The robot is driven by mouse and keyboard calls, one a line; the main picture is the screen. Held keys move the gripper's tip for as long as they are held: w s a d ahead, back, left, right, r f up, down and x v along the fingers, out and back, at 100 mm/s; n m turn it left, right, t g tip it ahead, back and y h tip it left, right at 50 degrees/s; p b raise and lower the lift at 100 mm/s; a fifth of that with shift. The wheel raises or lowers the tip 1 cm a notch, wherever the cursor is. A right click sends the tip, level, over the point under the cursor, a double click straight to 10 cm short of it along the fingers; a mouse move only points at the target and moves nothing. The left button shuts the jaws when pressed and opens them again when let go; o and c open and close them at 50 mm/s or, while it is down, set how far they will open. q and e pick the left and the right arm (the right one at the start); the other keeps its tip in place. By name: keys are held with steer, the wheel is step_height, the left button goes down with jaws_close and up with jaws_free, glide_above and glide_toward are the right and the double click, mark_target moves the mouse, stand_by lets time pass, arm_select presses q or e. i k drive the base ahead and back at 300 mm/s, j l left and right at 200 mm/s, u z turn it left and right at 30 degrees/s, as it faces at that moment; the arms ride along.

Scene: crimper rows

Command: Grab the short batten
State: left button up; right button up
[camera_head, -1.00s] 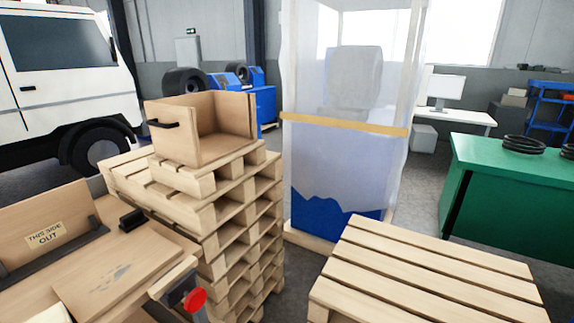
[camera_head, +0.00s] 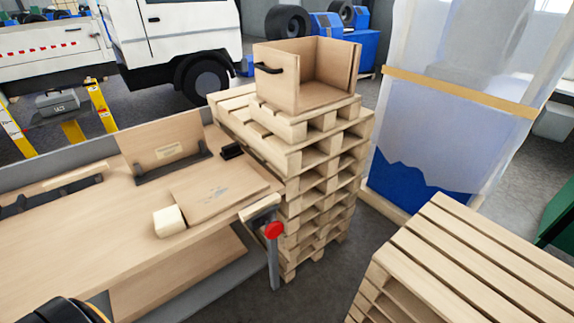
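A short pale wooden strip (camera_head: 73,185), which looks like a batten, lies by a black rail (camera_head: 50,197) at the left of the wooden workbench (camera_head: 90,245). A small pale block (camera_head: 168,221) sits nearer, at the corner of a flat board (camera_head: 222,190); I cannot tell for sure which piece is the short batten. Neither gripper's fingers show. A black rounded part with an orange edge at the bottom left seems to be part of my arm.
A red-handled clamp (camera_head: 273,231) grips the bench's right edge. A labelled upright panel (camera_head: 165,150) stands at the back. A pallet stack (camera_head: 320,190) with an open wooden box (camera_head: 300,85) is right of the bench. Another pallet stack (camera_head: 470,260) is at lower right; floor shows between.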

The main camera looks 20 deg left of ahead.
mark_target(245, 214)
steer(key=u, duration=1)
